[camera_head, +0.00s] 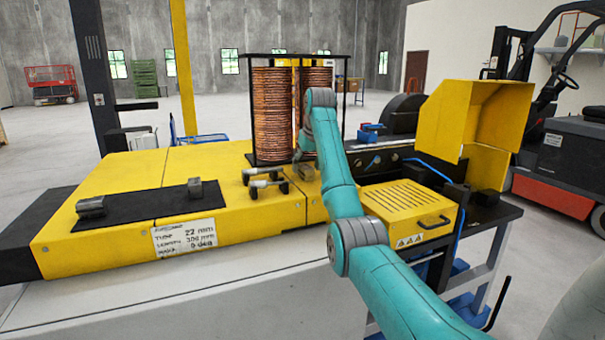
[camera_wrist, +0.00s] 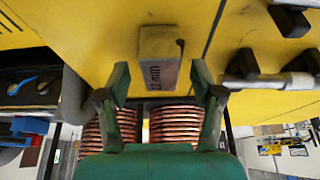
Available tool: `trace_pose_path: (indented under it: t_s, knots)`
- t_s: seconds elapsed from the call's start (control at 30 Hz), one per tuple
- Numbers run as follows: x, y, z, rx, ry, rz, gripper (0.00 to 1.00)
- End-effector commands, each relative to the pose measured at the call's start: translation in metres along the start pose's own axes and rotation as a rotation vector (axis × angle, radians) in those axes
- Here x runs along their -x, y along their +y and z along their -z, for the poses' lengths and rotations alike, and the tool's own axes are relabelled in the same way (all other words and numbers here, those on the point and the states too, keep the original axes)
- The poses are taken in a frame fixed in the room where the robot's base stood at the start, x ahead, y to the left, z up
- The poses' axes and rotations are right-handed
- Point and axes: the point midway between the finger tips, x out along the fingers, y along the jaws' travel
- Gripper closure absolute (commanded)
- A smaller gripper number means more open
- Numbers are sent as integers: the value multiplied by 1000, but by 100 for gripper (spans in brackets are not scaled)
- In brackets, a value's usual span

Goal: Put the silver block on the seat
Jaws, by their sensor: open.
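The silver block (camera_wrist: 160,58), marked 22 mm, sits on the yellow machine top in the wrist view. My gripper (camera_wrist: 161,80) is open and empty, its fingertips apart on either side of the block's near end; I cannot tell whether they touch it. In the head view a greyish block (camera_head: 303,172) shows at the end of my arm, partly hidden, and my fingers cannot be made out there. Two grey pieces, a left one (camera_head: 90,207) and a right one (camera_head: 195,188), stand on a black strip (camera_head: 145,203). I cannot tell which part is the seat.
Copper coils (camera_head: 273,115) stand in a black frame behind my gripper. Metal rods with black ends (camera_head: 265,181) lie just left of it. A yellow slotted box (camera_head: 410,207) and a raised yellow guard (camera_head: 480,115) are to the right.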

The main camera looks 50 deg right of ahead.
Motion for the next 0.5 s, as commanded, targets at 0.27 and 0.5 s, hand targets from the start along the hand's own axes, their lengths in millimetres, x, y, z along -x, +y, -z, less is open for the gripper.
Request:
trace_pose_path:
  t_s: [0.27, 0.5]
  knots:
    - [0, 0, 0, 0, 0, 0, 86]
    - [2, -1, 1, 0, 2, 0, 100]
